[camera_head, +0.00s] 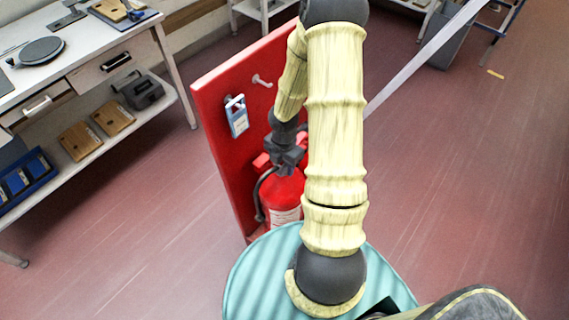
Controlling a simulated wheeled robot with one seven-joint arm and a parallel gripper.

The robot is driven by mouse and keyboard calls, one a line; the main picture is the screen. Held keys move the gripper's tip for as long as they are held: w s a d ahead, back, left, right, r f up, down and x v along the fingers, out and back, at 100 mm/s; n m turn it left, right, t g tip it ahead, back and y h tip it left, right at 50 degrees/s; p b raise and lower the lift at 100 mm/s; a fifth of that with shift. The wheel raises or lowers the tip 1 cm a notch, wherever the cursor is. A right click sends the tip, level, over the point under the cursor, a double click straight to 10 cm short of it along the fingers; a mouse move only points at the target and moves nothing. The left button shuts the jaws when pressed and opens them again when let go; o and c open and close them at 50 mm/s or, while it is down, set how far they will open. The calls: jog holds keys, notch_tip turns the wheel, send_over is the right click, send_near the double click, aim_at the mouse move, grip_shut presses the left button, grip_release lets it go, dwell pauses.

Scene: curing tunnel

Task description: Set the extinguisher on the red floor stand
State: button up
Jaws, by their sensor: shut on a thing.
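The red extinguisher (285,190) has a black hose at its left side and a pale label. It looks upright in front of the red floor stand's tall back panel (222,112). My gripper (284,160) is shut on the extinguisher at its top, by the valve and handle. My arm covers part of its right side. The lower end of the extinguisher and the foot of the stand are hidden behind my own body, so I cannot tell whether they touch.
A workbench (82,62) with drawers and a loaded lower shelf stands at left. A grey bin (452,45) stands at the back right. The floor at right is mostly clear.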

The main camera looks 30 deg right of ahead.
aim_at(284, 176)
jog(key=shift+f+b, duration=1.7)
jog(key=shift+f, duration=0.2)
jog(key=shift+f+b, duration=1.35)
jog(key=shift+f, duration=0.3)
jog(key=shift+f+b, duration=0.5)
jog(key=shift+f, duration=0.1)
dwell(1.0)
jog(key=o, duration=1.3)
jog(key=shift+o, duration=0.2)
jog(key=shift+s, duration=0.1)
notch_tip(284, 176, up, 17)
jog(key=p, duration=0.7)
jog(key=shift+r, duration=0.2)
